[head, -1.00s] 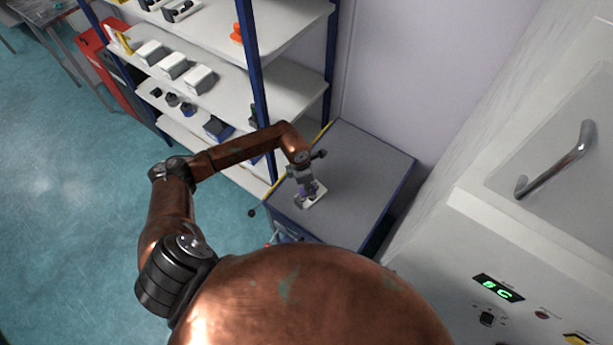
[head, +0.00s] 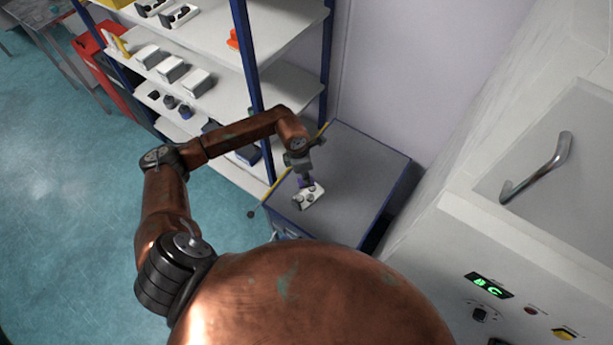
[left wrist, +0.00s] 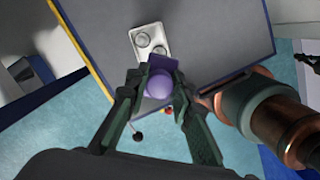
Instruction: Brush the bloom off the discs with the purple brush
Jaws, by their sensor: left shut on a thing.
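My left gripper (head: 302,178) is shut on the purple brush (head: 306,184), just behind and above a small white tray (head: 299,204) on the grey cabinet top. In the left wrist view the fingers (left wrist: 160,95) grip the brush's round purple handle (left wrist: 159,84). I cannot tell whether the bristles touch a disc.
The grey cabinet top (head: 362,170) is bare around the tray. A shelf rack with white boxes (head: 171,69) stands to the left. A white machine with a metal handle (head: 540,168) and green display (head: 489,285) is at the right.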

